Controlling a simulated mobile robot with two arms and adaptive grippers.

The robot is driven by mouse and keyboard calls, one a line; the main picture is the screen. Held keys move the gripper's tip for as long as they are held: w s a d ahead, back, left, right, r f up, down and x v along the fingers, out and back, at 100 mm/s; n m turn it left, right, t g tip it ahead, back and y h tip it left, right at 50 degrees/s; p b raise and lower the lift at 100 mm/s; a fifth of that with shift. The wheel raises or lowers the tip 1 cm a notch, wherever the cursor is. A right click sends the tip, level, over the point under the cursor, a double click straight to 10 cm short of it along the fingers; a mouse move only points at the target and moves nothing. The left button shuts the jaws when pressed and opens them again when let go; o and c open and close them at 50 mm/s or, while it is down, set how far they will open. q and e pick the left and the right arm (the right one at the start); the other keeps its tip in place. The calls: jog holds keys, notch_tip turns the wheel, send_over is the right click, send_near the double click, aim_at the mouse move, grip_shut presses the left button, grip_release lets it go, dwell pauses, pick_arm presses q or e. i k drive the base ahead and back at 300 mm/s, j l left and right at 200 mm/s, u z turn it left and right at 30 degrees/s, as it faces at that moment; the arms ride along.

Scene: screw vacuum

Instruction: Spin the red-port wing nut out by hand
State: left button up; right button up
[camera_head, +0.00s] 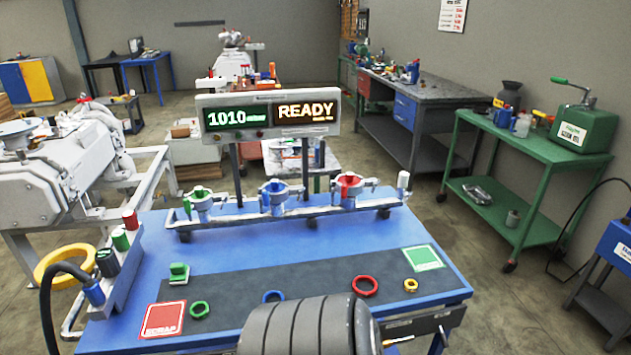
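The red port (349,186) is the rightmost of three clamped ports on the metal rail at the back of the blue bench. Red parts sit on its top and front; I cannot make out the wing nut apart from the clamp at this size. The blue port (276,193) is in the middle of the rail and the green port (202,201) is at the left. Neither my left nor my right gripper shows in the head view, and nothing touches the red port.
The blue bench (160,243) carries loose green (200,310), blue (273,297), red (365,286) and yellow (411,285) rings. A display panel (270,113) reading 1010 and READY stands behind the rail. A red square (163,319) and a green square (422,257) lie on top.

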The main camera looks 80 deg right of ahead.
aim_at(373, 184)
jog(key=z, duration=3)
